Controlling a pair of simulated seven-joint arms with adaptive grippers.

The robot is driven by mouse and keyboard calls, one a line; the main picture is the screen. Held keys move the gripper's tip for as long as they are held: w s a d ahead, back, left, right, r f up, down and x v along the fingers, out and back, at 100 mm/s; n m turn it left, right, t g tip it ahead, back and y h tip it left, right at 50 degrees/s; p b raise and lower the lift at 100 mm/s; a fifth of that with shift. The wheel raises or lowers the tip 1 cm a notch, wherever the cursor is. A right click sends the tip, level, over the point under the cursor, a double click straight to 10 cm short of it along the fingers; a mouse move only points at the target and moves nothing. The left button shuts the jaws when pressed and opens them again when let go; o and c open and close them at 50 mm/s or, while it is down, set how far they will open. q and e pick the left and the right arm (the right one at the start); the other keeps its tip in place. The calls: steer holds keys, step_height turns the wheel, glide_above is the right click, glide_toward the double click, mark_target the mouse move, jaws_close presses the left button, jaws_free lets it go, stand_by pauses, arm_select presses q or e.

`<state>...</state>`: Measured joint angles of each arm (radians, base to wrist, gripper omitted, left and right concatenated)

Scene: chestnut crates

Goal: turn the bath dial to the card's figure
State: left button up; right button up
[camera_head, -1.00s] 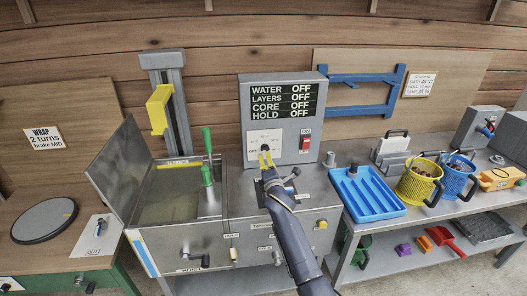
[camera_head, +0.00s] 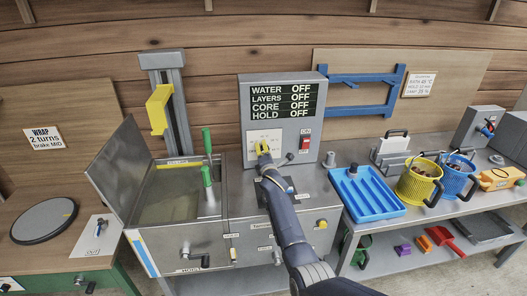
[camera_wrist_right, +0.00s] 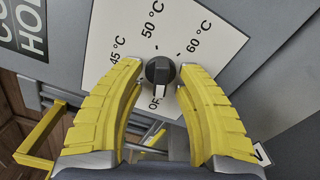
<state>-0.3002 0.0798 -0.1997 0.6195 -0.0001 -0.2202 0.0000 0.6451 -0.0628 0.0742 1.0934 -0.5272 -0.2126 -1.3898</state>
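The bath dial (camera_wrist_right: 160,71) is a dark round knob on a white plate (camera_head: 254,137) marked OFF, 45, 50 and 60 °C. Its pointer appears to face OFF. My right gripper (camera_head: 263,147) is at the dial and hides most of it in the head view. In the right wrist view, its yellow fingers (camera_wrist_right: 161,69) are parted on either side of the knob, with narrow gaps visible. The display (camera_head: 283,101) reads OFF for water, layers, core and hold. The card (camera_head: 419,84) on the back board appears to read bath 45 °C. My left gripper is out of view.
A red switch (camera_head: 305,143) sits right of the dial plate. Left of my arm is a steel bath (camera_head: 140,222) with a green handle (camera_head: 207,175). A blue tray (camera_head: 366,211) and yellow basket (camera_head: 402,188) stand to the right.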

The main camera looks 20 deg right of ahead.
jaws_close()
stand_by(0.3)
